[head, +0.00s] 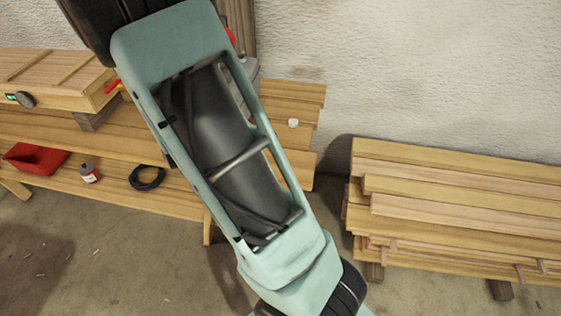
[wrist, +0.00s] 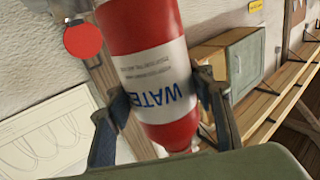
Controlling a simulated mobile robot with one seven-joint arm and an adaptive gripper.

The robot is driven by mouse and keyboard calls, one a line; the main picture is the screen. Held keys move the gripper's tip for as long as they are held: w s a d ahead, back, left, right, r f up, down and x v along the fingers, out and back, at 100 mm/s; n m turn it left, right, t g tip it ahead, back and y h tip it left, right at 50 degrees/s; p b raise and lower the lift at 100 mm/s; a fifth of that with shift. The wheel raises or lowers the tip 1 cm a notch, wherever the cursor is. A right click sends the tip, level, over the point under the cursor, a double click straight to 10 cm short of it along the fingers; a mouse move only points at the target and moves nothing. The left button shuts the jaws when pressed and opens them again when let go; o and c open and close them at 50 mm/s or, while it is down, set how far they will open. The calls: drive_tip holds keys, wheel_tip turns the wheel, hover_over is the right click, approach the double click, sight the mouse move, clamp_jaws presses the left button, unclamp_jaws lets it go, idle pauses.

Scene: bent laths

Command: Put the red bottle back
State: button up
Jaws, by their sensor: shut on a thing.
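The red bottle (wrist: 145,30) fills the middle of the wrist view. It has a white label with blue letters reading "WATE" and looks tilted. My gripper (wrist: 163,108) is shut on it, with one dark finger on each side of its label end. The bottle's far end runs out of the picture at the top. In the head view my arm crosses the middle, and neither the gripper nor the held bottle can be made out there.
A wooden bench (head: 170,199) at the left bears a red tray (head: 35,160), a small red-and-white can (head: 89,174) and a black coil (head: 147,178). Stacked laths (head: 460,200) lie at the right. The wrist view shows a cabinet (wrist: 245,65) and a red disc (wrist: 83,41).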

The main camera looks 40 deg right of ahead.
drive_tip(key=shift+s+d+f+m+g+h+b, duration=1.85)
drive_tip(key=shift+d+f+b, duration=0.95)
drive_tip(key=shift+d+f, duration=1.75)
drive_tip(key=shift+s+d+f+m+g+h+b, duration=1.85)
drive_tip(key=shift+d+f+b, duration=1)
drive_tip(key=shift+d+f, duration=1.65)
drive_tip(key=shift+s+d+f+m+g+h+b, duration=1.4)
drive_tip(key=shift+d+f+h+b, duration=1.1)
drive_tip(key=shift+d+f, duration=2)
drive_tip(key=shift+s+a+f+t+y+b, duration=0.15)
drive_tip(key=shift+a+f+t+y+b, duration=0.15)
drive_tip(key=shift+y, duration=0.1)
drive_tip(key=shift+f+b, duration=0.25)
drive_tip(key=shift+b, duration=0.05)
drive_tip(key=o, duration=1.2)
drive_tip(key=shift+r, duration=0.1)
drive_tip(key=shift+o, duration=0.2)
